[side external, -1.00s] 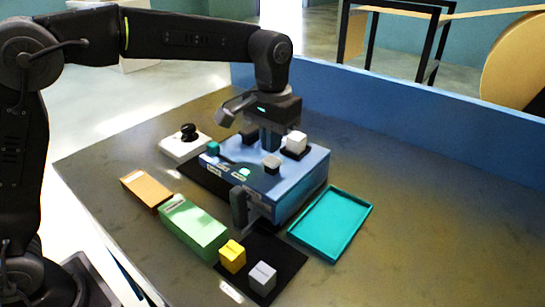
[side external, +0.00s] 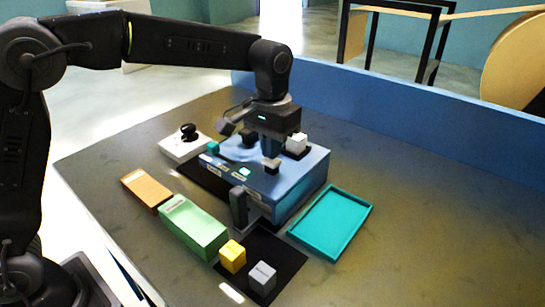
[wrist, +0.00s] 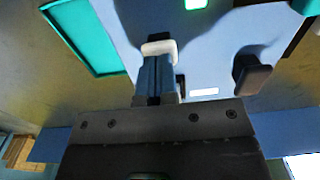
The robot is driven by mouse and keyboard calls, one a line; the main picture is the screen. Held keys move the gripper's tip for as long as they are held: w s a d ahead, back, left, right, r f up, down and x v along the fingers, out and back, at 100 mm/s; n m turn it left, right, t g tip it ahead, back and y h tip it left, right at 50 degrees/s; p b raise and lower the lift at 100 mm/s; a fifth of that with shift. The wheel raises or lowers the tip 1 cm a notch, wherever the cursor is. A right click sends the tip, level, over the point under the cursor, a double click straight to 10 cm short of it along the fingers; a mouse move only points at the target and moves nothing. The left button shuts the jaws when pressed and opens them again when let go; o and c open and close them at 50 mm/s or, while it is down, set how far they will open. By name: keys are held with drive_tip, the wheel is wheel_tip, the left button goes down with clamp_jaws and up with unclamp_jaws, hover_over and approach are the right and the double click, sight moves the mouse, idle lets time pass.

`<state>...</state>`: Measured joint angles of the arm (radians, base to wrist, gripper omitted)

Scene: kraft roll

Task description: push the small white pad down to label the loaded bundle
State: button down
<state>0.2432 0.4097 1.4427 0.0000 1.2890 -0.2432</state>
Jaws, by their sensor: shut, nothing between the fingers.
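The blue machine (side external: 300,185) stands mid-table. The small white pad (side external: 270,162) sits on a dark base on its top, near the front edge. My gripper (side external: 271,156) is shut and empty, pointing straight down with its tips right over the pad. In the wrist view the white pad (wrist: 159,47) shows just past the ends of my closed fingers (wrist: 156,66); I cannot tell whether they touch. A larger white block (side external: 297,142) sits on the machine's top behind my gripper. I cannot make out the loaded bundle.
A teal tray (side external: 334,251) lies right of the machine. In front are a green box (side external: 197,228), an orange-brown box (side external: 146,190), and yellow (side external: 232,257) and grey (side external: 262,277) blocks. A black knob (side external: 188,130) stands left. The table's right side is clear.

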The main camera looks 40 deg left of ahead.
drive_tip(key=shift+f, duration=0.25)
drive_tip(key=shift+f, duration=1)
drive_tip(key=shift+r, duration=3.55)
